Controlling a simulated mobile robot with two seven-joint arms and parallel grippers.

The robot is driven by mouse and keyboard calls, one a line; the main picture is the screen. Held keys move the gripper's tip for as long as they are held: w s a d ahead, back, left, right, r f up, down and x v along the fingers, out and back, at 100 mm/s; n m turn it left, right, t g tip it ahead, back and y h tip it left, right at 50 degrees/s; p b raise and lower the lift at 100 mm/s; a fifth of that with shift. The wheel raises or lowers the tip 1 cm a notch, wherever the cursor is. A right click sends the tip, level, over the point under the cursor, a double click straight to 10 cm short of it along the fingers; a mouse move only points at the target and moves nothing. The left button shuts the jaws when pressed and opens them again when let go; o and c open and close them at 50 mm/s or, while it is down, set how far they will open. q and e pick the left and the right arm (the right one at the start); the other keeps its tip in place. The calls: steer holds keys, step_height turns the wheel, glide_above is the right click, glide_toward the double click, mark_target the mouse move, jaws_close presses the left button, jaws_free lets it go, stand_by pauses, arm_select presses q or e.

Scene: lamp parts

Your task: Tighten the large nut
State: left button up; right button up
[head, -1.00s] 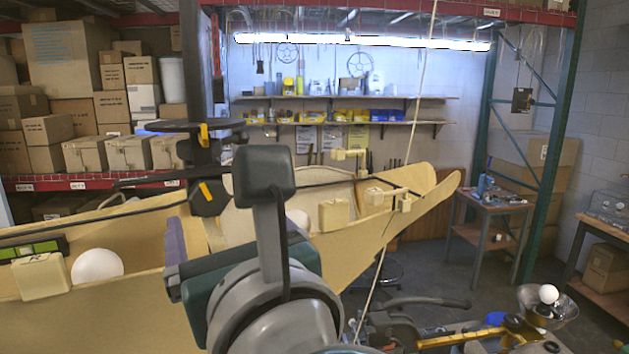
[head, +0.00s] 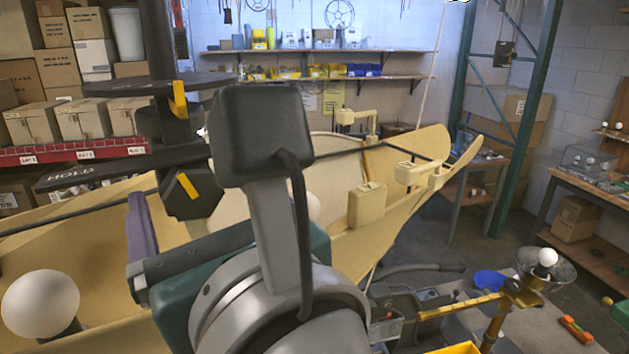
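A dark faceted piece with a yellow mark (head: 188,193), which looks like the large nut, sits below a dark flat plate (head: 125,86) on a dark upright. My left gripper (head: 205,207) is in front of it, with a teal and grey body in the middle of the head view. Its purple-grey left finger (head: 141,228) stands at the far left end of the rail, left of the nut and seemingly apart from it. The other finger is hidden behind the black wrist camera block (head: 262,135). The gripper looks open. My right gripper does not show.
A long tan shell (head: 95,245) surrounds the nut area, with a white bulb (head: 40,303) at left and tan fittings (head: 366,205) at right. A gold bar (head: 460,308) and a shaded bulb (head: 547,257) stand at lower right. Boxes fill the left shelf.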

arm_select(q)
steer(key=c, duration=1.3)
steer(key=shift+n, duration=0.3)
steer(key=n+b, duration=0.2)
steer(key=n, duration=0.1)
steer(key=shift+a+f, duration=0.1)
steer(key=shift+f, duration=0.05)
steer(key=shift+n+b, duration=0.55)
steer(key=shift+n, duration=0.55)
steer(key=o, duration=1.4)
